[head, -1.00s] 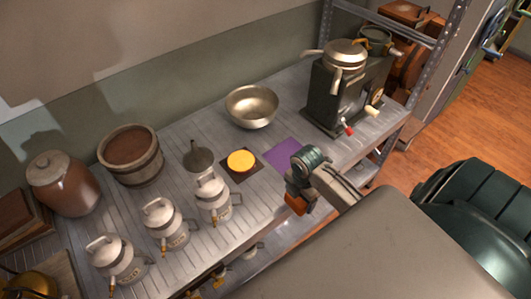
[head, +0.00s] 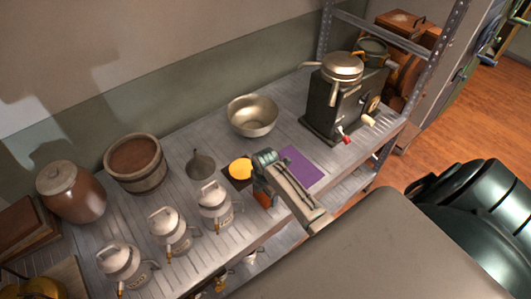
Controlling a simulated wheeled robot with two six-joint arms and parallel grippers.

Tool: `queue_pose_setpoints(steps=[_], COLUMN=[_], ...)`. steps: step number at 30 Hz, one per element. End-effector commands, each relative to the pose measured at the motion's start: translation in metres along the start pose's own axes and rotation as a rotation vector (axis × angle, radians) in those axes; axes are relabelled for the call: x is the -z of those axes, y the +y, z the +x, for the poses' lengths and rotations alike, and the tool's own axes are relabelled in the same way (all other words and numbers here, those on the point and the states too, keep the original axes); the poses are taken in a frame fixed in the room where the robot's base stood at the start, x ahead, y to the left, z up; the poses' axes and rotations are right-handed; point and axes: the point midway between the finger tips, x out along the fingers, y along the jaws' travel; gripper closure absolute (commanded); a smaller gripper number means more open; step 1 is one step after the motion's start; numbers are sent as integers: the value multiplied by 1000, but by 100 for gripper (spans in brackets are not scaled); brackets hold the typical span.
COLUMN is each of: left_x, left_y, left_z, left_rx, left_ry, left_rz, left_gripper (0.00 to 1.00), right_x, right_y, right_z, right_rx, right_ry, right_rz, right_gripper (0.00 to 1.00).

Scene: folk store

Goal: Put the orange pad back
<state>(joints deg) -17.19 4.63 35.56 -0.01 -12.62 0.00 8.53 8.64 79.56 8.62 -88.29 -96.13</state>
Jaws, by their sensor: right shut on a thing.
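My right gripper (head: 262,182) is over the front of the metal shelf, left of a flat purple square (head: 303,168). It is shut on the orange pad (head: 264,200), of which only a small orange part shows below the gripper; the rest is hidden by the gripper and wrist. A round yellow-orange disc (head: 239,168) lies on a dark square mat (head: 229,183) just left of the gripper, which now covers part of that mat. I cannot tell whether the held pad touches the shelf. My left gripper is not in view.
White lidded pots with brass taps (head: 212,203) stand close to the left. A grey funnel (head: 201,164) and a metal bowl (head: 252,117) stand behind. A dark machine (head: 333,108) stands at the right. The shelf (head: 285,112) is bare between bowl and machine.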

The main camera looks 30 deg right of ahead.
Motion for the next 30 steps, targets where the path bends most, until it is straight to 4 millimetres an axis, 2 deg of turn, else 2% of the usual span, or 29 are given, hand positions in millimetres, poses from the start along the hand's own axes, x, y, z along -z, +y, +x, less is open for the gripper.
queue_pose_setpoints(steps=[5, 6, 9, 20, 23, 30], left_x=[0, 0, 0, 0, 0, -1], left_y=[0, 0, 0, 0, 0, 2], left_z=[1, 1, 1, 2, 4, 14], left_rx=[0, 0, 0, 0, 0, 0], left_ry=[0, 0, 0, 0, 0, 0], left_rz=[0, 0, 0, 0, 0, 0], left_gripper=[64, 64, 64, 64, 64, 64], right_x=[0, 0, 0, 0, -1, -1], right_y=[0, 0, 0, 1, 1, 2], right_z=[1, 1, 1, -5, -18, -68], right_rx=[-1, -1, -1, -4, -6, -8], right_ry=[0, 0, 0, -1, -1, -1], right_rz=[0, 0, 0, 0, 0, 0], right_gripper=[41, 17, 1, 1, 1, 1])
